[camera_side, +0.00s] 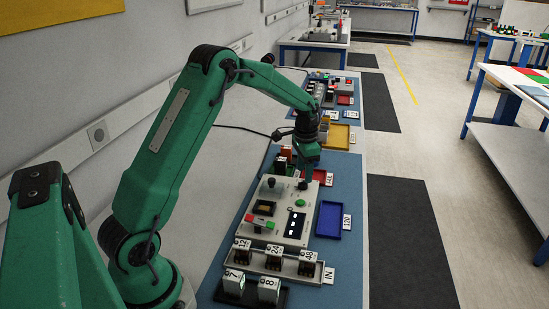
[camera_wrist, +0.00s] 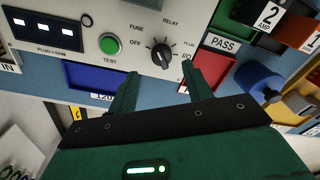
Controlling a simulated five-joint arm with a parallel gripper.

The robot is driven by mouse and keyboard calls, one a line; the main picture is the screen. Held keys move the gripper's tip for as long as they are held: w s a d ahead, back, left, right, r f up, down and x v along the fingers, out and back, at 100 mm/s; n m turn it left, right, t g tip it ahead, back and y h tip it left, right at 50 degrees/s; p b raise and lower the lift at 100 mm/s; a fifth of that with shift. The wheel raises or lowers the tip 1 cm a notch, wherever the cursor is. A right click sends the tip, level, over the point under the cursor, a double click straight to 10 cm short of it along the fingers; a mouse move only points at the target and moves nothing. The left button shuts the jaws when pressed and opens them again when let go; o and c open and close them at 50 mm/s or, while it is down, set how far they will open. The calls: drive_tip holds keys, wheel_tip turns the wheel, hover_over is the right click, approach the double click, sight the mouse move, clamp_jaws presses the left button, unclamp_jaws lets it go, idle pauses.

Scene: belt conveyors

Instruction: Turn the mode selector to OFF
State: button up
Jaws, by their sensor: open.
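The mode selector, a black knob (camera_wrist: 160,54), sits on the pale panel (camera_wrist: 110,18) in the wrist view. The labels OFF, FUSE, RELAY, PLUG and I/O are printed around it. I cannot tell for sure which label its pointer faces. My gripper (camera_wrist: 161,78) is open and empty, its two green fingers spread on the near side of the knob, apart from it in the picture. In the side view my gripper (camera_side: 304,174) hangs over the panel's far right corner, and it hides much of the knob.
A green TEST button (camera_wrist: 110,44) and a display (camera_wrist: 46,33) are left of the knob. A rack of labelled modules (camera_side: 273,262) stands at the panel's near end.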

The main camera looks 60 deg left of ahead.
sight(303, 181)
drive_tip(key=shift+a+f, duration=0.15)
drive_tip(key=shift+f, duration=1.95)
drive_tip(key=shift+c, duration=0.4)
drive_tip(key=c, duration=0.9)
